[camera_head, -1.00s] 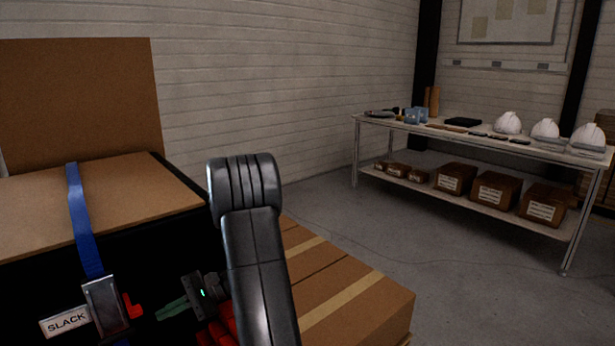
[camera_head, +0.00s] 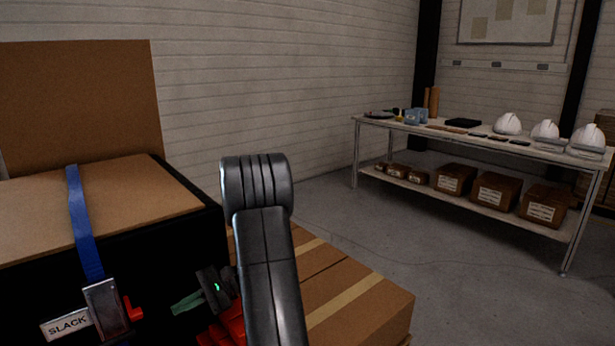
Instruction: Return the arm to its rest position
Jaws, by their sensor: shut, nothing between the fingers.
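My arm (camera_head: 262,230) rises in the lower middle of the view, its dark grey links bent at a rounded elbow. My gripper (camera_head: 180,306) shows low down, to the left of the arm link. Its green fingers point left and are shut with nothing between them. Part of the wrist behind it is hidden by the arm link. The gripper is in front of the dark side of the strapped load, to the right of the buckle; I cannot tell the exact gap.
A blue strap (camera_head: 83,220) with a metal buckle (camera_head: 106,308) and a "SLACK" tag (camera_head: 67,325) crosses a cardboard-topped load (camera_head: 140,200). Cardboard boxes (camera_head: 350,285) stand behind my arm. A workbench (camera_head: 465,135) with white helmets (camera_head: 508,124) stands right. Grey floor between is clear.

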